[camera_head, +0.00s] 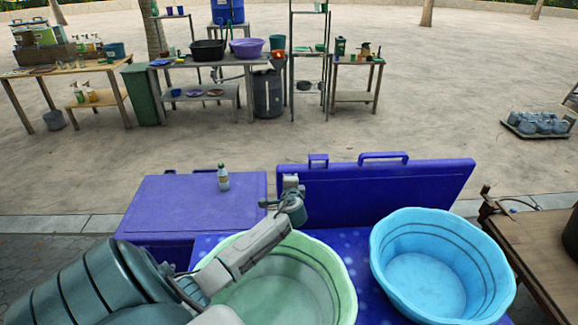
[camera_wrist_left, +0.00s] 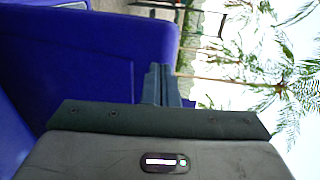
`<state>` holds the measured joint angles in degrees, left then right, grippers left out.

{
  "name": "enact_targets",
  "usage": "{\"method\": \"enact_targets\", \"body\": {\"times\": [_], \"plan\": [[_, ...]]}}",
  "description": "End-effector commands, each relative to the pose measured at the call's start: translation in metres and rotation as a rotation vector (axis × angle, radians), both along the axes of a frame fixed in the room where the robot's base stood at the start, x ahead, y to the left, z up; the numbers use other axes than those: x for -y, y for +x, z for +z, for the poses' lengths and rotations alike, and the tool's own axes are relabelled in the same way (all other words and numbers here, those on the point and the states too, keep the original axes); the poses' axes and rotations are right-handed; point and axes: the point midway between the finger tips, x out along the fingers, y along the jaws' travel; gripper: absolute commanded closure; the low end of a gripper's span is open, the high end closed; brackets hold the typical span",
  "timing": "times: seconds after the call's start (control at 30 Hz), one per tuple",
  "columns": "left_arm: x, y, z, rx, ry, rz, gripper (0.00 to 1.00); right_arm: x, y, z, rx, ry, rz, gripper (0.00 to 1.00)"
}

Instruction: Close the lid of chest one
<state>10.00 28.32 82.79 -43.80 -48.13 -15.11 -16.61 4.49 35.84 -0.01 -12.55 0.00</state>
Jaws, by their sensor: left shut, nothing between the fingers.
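A blue-purple chest has its lid (camera_head: 375,190) raised, standing upright behind two basins. I cannot tell which is chest one. My left gripper (camera_head: 291,184) is shut and empty at the left end of the raised lid; contact is unclear. In the left wrist view the shut fingers (camera_wrist_left: 161,72) are beside a large blue panel (camera_wrist_left: 110,50). My right gripper is out of view.
A pale green basin (camera_head: 325,265) lies under my left arm, and a light blue basin (camera_head: 440,235) stands to its right. A wooden table (camera_head: 540,245) is at the right. Beyond the chests is open paving, with loaded tables and shelves farther back.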

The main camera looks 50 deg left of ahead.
Motion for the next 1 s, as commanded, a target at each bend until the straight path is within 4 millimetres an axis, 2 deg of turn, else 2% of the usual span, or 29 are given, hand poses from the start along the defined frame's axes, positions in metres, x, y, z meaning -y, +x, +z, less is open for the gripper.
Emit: {"method": "enact_targets", "body": {"times": [0.37, 0.67, 0.87, 1.0], "plan": [[-0.008, 0.007, 0.001, 0.0, 0.0, 0.0, 1.0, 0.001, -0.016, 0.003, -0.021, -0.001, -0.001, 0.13], [-0.012, 0.01, 0.001, 0.0, 0.001, 0.0, 1.0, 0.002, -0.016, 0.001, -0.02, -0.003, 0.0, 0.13], [-0.029, 0.026, 0.004, 0.001, 0.002, 0.0, 1.0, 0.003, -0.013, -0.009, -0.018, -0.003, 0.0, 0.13], [-0.05, 0.044, 0.009, 0.001, 0.003, 0.001, 1.0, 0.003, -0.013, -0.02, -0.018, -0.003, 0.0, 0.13]]}}
